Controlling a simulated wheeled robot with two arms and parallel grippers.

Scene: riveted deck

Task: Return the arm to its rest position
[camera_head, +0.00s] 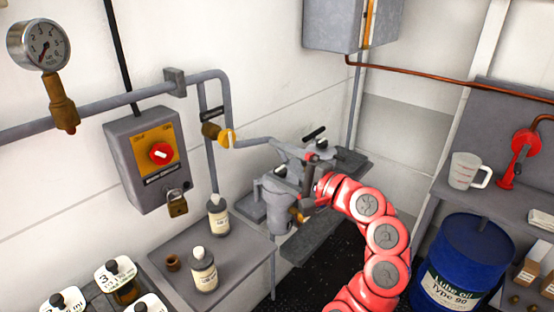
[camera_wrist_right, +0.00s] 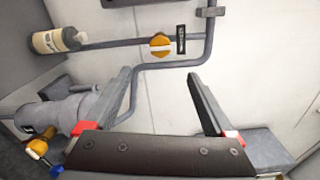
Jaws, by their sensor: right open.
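My right arm (camera_head: 385,238), red with grey joint caps, reaches up from the bottom of the head view and bends left toward the wall pipework. My right gripper (camera_head: 293,143) is at its end, in front of grey pump-like equipment that overlaps it in the picture. In the right wrist view the two grey fingers (camera_wrist_right: 159,76) stand wide apart, with nothing between them but pipe and white wall behind. An orange valve knob (camera_wrist_right: 160,45) lies beyond the fingertips; it also shows in the head view (camera_head: 227,137). My left gripper is in neither view.
A grey switch box (camera_head: 127,162) with a red knob and a padlock (camera_head: 177,203) hangs left. Two bottles (camera_head: 218,215) (camera_head: 204,270) stand on a grey shelf (camera_head: 170,250). A blue drum (camera_head: 462,260) and a clear jug (camera_head: 466,172) are right.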

